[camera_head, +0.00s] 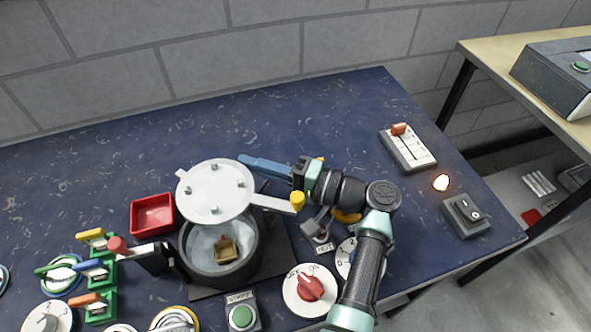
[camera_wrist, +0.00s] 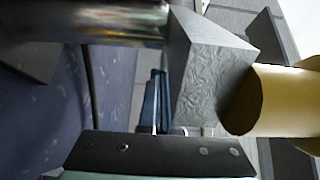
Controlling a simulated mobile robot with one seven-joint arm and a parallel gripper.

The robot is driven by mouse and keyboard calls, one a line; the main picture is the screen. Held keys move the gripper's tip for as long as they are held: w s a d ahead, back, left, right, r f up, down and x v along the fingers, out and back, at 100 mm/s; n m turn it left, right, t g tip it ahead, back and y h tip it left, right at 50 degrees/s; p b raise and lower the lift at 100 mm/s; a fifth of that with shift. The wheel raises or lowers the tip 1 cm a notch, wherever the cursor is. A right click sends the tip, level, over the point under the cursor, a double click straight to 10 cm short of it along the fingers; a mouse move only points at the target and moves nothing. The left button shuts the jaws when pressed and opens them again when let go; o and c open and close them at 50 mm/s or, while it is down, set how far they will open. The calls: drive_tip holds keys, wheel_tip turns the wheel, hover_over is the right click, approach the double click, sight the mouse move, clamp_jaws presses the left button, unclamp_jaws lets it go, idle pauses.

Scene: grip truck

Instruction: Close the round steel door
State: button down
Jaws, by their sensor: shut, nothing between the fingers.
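The round steel door (camera_head: 214,190) is a pale disc with several short pegs. It stands open, raised above the back of a dark round chamber (camera_head: 222,278), whose inside shows. A flat metal arm (camera_head: 268,203) runs right from the door to a yellow knob (camera_head: 298,201). My gripper (camera_head: 245,160) is shut and empty, its blue fingers pointing left just behind the door's upper right edge. In the wrist view, the blue fingers (camera_wrist: 150,105) show beside a grey metal block (camera_wrist: 210,75) and a yellow cylinder (camera_wrist: 280,98). I cannot tell whether the fingers touch the door.
A small brass-coloured box (camera_head: 227,250) lies inside the chamber. A red tray (camera_head: 152,214) and coloured levers (camera_head: 92,268) stand left. A red dial (camera_head: 310,288) and a green button (camera_head: 241,316) are in front. The blue table (camera_head: 300,115) is clear behind.

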drive_tip(key=shift+a, duration=0.25)
drive_tip(key=shift+d, duration=0.1)
idle(0.4)
